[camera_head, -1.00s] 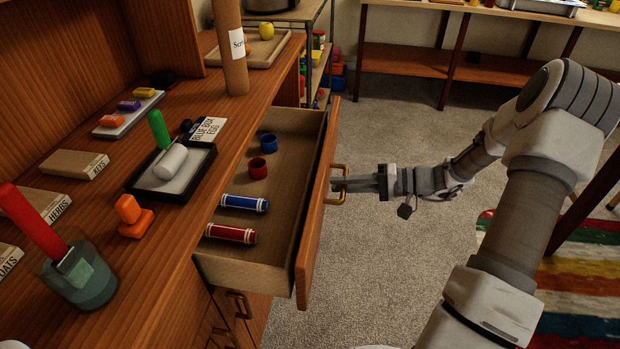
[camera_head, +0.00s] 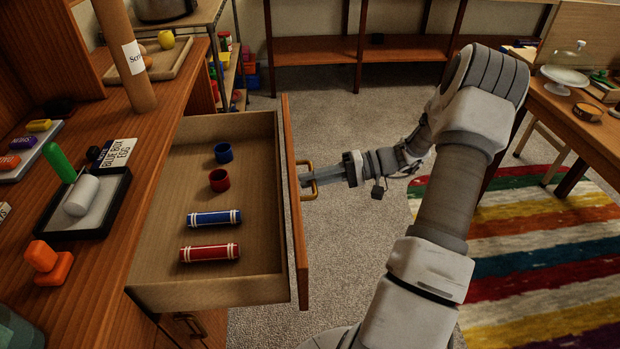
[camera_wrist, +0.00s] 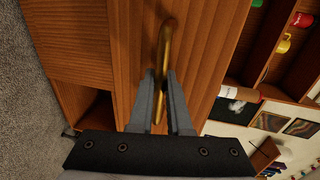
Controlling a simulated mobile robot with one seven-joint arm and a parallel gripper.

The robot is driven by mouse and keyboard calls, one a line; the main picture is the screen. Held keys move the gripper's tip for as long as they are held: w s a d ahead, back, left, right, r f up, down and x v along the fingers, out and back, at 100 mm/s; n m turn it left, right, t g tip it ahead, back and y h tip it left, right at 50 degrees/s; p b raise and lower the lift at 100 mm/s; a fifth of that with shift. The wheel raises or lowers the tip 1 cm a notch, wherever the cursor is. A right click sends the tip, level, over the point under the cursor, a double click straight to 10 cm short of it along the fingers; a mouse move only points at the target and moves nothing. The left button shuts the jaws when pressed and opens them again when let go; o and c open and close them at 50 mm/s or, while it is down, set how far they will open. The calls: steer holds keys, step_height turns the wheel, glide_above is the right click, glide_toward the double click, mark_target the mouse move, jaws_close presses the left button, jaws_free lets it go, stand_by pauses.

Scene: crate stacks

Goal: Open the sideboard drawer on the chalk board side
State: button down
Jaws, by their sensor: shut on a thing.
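The sideboard drawer (camera_head: 289,205) is pulled well out of the wooden sideboard (camera_head: 148,150). Inside lie a blue roll (camera_head: 214,218), a red roll (camera_head: 209,253), a blue ring (camera_head: 223,152) and a red ring (camera_head: 219,180). My gripper (camera_head: 312,181) is at the drawer's outer front, shut on its brass handle (camera_head: 303,171). In the wrist view the handle (camera_wrist: 164,50) stands between the two fingers (camera_wrist: 160,100), in front of the wooden drawer face (camera_wrist: 200,60). The chalk board cannot be made out with certainty.
On the sideboard top are a black tray (camera_head: 122,190), an orange stamp (camera_head: 48,263), a cardboard tube (camera_head: 125,55) and a wooden tray (camera_head: 160,62). A table (camera_head: 560,110) stands at the right beside a striped rug (camera_head: 530,240).

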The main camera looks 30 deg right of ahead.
steer(key=c, duration=0.9)
jaws_free()
steer(key=p+v, duration=0.3)
steer(key=v, duration=1.4)
steer(key=shift+s+d, duration=0.1)
steer(key=shift+d, duration=0.1)
